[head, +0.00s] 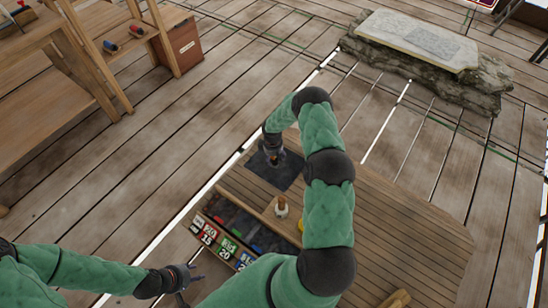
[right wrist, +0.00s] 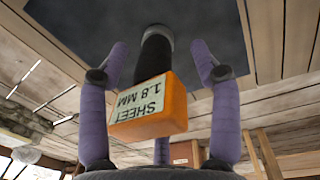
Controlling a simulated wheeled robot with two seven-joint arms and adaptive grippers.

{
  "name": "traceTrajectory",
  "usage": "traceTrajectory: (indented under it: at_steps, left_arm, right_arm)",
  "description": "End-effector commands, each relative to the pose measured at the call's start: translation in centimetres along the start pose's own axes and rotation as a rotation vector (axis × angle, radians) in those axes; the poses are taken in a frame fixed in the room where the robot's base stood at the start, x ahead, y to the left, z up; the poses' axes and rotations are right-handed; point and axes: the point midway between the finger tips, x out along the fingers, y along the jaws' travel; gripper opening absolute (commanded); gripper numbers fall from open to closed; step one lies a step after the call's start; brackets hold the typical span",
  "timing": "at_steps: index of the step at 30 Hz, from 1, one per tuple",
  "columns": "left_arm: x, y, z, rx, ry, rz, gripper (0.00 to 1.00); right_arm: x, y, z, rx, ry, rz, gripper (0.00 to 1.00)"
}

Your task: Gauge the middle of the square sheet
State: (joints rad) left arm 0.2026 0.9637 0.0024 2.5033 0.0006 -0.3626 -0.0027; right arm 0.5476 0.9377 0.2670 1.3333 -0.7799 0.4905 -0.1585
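The square sheet (head: 287,181) is dark and lies flat near the far-left end of the slatted table; it also fills the upper part of the right wrist view (right wrist: 80,25). An orange gauge (right wrist: 150,112) with a black barrel and a label reading "SHEET 1.8 MM" has its barrel end against the sheet, as far as I can tell. My right gripper (head: 272,158) is over the sheet. Its purple fingers (right wrist: 160,48) stand apart around the gauge, with gaps visible on both sides. My left gripper (head: 192,279) is empty, fingers spread, left of the table.
A rack with numbered labels (head: 228,247) runs along the table's near-left side. A small bottle-like item (head: 281,207) stands near the sheet, and a yellow item (head: 301,225) is partly hidden by my right arm. A wooden bench (head: 75,45) and stone slab (head: 420,40) stand farther off.

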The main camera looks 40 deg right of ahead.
Motion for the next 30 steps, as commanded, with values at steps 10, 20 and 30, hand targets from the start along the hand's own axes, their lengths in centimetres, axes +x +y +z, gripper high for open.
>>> traceTrajectory:
  at_steps: [10,20,30]
  left_arm:
    - [0.0,0.0,0.0,0.000,0.000,0.000,0.40]
    - [0.0,0.0,0.0,0.000,0.000,0.000,0.40]
    - [0.0,0.0,0.0,0.000,0.000,0.000,0.40]
  right_arm:
    - [-0.3,0.0,0.0,0.000,0.000,0.000,0.65]
    - [-5.2,0.1,-0.1,0.000,0.002,0.002,0.65]
    - [-10.8,0.0,0.0,0.001,0.000,0.001,0.65]
